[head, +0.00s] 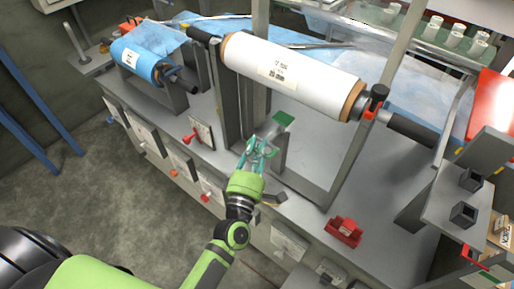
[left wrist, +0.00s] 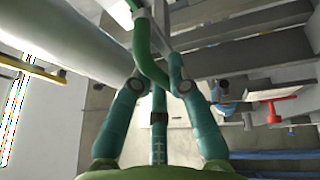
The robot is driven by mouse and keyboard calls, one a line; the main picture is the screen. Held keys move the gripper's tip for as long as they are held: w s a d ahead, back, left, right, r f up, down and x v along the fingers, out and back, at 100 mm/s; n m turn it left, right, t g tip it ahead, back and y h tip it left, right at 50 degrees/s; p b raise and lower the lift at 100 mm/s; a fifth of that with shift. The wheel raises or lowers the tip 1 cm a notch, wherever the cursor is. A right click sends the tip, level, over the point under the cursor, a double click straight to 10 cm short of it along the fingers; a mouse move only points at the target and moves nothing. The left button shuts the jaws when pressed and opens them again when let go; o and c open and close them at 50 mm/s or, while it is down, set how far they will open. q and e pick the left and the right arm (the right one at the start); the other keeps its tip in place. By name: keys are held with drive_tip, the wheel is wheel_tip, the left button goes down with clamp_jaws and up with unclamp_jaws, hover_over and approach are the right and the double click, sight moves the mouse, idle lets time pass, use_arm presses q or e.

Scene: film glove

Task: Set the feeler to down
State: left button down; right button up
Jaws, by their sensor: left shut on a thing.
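The feeler shows as a small green plate (head: 283,119) on the machine's front, below the large white film roll. It stands out at a slant, up and right of my gripper. My left gripper (head: 262,146), with teal fingers, is shut on the feeler's lower part. In the left wrist view a dark green bent bar (left wrist: 142,38), seemingly part of the feeler, runs down between the fingertips of my left gripper (left wrist: 158,86). The fingers hide the exact contact. My right gripper is in neither view.
The white film roll (head: 290,72) hangs on its bar between grey uprights, above my gripper. A blue roll (head: 139,62) sits at the left. Red knobs (head: 190,136) stick out of the front panels. A red block (head: 344,231) lies on the bench at right.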

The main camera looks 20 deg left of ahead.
use_arm(q)
drive_tip(key=shift+f, duration=0.3)
drive_tip(key=c, duration=1.1)
unclamp_jaws()
drive_tip(key=shift+c, duration=0.2)
drive_tip(key=s+f, duration=0.2)
drive_tip(key=s, duration=1)
drive_tip(key=shift+d, duration=0.3)
